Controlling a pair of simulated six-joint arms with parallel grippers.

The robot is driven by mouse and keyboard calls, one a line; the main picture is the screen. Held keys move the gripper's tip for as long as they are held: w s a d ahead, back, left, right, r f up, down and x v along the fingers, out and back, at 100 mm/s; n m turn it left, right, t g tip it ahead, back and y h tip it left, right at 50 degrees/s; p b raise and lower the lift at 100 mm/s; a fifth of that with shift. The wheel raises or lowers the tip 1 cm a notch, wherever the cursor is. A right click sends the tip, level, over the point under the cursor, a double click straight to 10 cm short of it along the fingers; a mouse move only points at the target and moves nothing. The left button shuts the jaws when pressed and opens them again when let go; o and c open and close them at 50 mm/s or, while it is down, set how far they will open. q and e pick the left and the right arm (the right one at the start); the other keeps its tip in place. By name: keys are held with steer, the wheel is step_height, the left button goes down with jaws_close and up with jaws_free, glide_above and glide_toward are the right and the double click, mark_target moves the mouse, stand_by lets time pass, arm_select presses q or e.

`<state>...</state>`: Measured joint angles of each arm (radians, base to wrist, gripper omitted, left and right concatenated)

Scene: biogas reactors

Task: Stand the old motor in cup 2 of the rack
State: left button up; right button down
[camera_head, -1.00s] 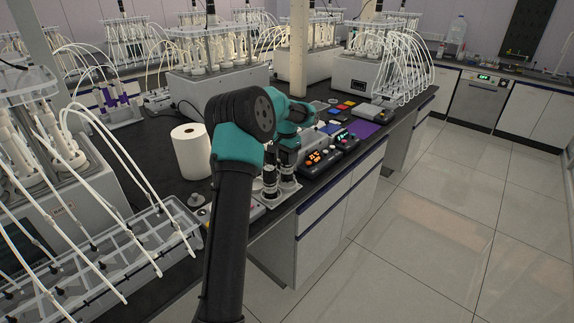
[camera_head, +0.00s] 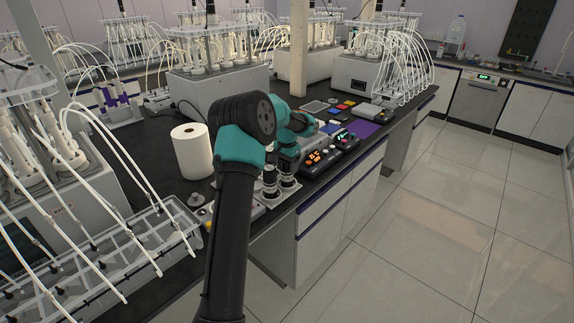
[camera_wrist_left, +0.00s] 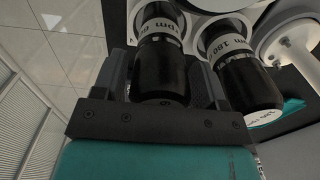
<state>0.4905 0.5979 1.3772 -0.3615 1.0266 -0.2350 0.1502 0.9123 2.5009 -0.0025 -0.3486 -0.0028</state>
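Two black motors with white label bands stand upright side by side on the white rack (camera_head: 250,212) near the bench's front edge. In the left wrist view, one motor (camera_wrist_left: 161,70) is between the fingers of my left gripper (camera_wrist_left: 160,90). The other motor (camera_wrist_left: 245,82), its band reading about "180", stands just right of the fingers. In the head view, my left gripper (camera_head: 288,158) is over the right-hand motor (camera_head: 288,173), with the other motor (camera_head: 270,181) beside it. I cannot tell whether the fingers press on the motor. Cup numbers are unreadable. My right gripper is out of view.
A white paper roll (camera_head: 192,152) stands left of my arm. A control box with orange buttons (camera_head: 320,160) sits right of the rack. A clear tray with white tubes (camera_head: 110,255) fills the left foreground. The floor at right is clear.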

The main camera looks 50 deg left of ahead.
arm_select(q)
steer(key=shift+o, duration=0.8)
steer(key=shift+r, duration=0.1)
step_height(320, 180, up, 12)
steer(key=shift+r, duration=0.1)
stand_by(0.3)
